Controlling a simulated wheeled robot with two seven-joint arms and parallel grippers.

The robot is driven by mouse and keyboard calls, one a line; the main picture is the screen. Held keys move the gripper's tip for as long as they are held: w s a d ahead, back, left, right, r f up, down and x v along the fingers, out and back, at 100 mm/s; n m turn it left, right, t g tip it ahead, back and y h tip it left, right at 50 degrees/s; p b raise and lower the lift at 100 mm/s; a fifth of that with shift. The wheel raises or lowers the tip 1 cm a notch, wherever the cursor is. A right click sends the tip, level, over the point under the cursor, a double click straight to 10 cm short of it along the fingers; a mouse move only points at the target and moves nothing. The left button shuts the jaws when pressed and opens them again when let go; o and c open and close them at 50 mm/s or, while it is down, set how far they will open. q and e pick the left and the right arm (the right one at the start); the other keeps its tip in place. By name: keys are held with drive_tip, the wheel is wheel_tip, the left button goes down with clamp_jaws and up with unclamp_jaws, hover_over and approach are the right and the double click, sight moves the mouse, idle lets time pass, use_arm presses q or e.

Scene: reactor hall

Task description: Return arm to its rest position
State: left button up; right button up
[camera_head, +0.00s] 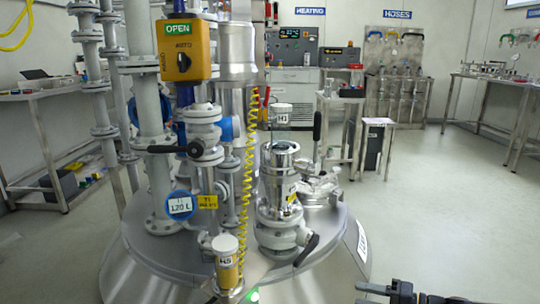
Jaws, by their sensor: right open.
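My right gripper (366,294) shows at the bottom edge, right of centre, pointing left with its fingers apart and nothing between them. Its black arm runs out of the picture at the lower right, and its lower part is cut off. The gripper is apart from the steel reactor lid (190,262), to the right of and in front of its rim. My left gripper does not show.
The floor (440,215) at right is clear, with a bench (495,76) beyond.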

drive_tip(key=s+a+r+n+g+h, duration=0.2)
drive_tip(key=s+a+r, duration=0.15)
drive_tip(key=s, duration=0.35)
drive_tip(key=s+a+r+n+g+h, duration=0.1)
drive_tip(key=s+a+r+g+h, duration=0.1)
drive_tip(key=s+r+h, duration=0.3)
drive_tip(key=s+d+t+h+p, duration=0.1)
drive_tip(key=s+d+t+h, duration=0.15)
drive_tip(key=s, duration=1.45)
wheel_tip(320, 180, up, 38)
drive_tip(key=h+p, duration=0.1)
drive_tip(key=p, duration=3.7)
drive_tip(key=shift+s+a+f, duration=0.2)
drive_tip(key=shift+s+a, duration=0.05)
drive_tip(key=shift+a, duration=0.1)
drive_tip(key=shift+g, duration=0.25)
drive_tip(key=shift+c, duration=0.3)
